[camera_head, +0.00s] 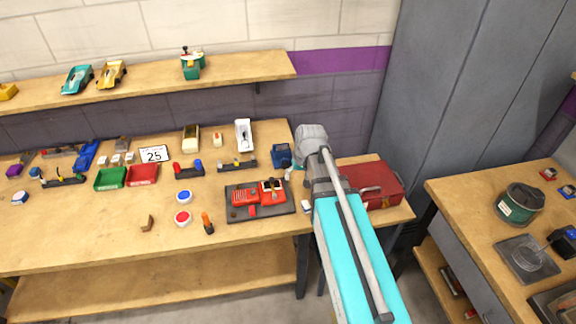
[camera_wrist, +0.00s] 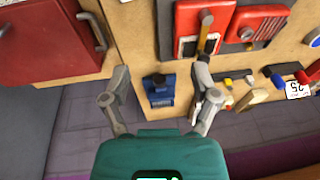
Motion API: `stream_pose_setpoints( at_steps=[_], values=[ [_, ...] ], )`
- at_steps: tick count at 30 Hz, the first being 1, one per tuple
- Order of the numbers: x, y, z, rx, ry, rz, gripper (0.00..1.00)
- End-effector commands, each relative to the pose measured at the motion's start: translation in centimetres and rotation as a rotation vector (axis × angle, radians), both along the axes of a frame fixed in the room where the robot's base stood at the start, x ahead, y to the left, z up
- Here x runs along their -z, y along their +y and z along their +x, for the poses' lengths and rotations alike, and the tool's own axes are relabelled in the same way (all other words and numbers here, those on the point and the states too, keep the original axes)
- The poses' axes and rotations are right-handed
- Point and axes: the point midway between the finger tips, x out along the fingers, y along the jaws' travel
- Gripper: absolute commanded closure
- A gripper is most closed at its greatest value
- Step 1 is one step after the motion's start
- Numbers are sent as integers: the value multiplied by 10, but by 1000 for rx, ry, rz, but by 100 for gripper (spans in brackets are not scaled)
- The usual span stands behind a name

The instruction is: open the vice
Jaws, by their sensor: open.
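The vice appears to be the small blue block (camera_head: 281,155) near the right end of the long workbench, left of the red toolbox. In the wrist view the blue vice (camera_wrist: 159,92) shows between my two spread fingers, with a dark part at its top edge. My gripper (camera_wrist: 161,80) is open and empty, and no contact with the vice shows. In the head view my arm reaches over the bench's right end and the wrist is right beside the vice. I cannot tell from these frames how far apart the vice's jaws are.
A red toolbox (camera_head: 376,185) stands right of my arm. A dark plate (camera_head: 283,209) with a red device lies in front of the vice. A shelf (camera_head: 140,86) hangs above.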

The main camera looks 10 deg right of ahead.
Motion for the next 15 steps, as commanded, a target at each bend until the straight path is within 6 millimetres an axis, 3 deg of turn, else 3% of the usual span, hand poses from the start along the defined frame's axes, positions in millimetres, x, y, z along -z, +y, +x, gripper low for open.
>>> stream_pose_setpoints(
  at_steps=[1,6,10,15],
  values=[
    [-1,-4,28,7,-31,18,22],
    [-7,-15,83,23,-128,69,22],
    [-10,-21,107,33,-174,91,22],
    [-12,-24,117,38,-197,103,22]
  ],
)
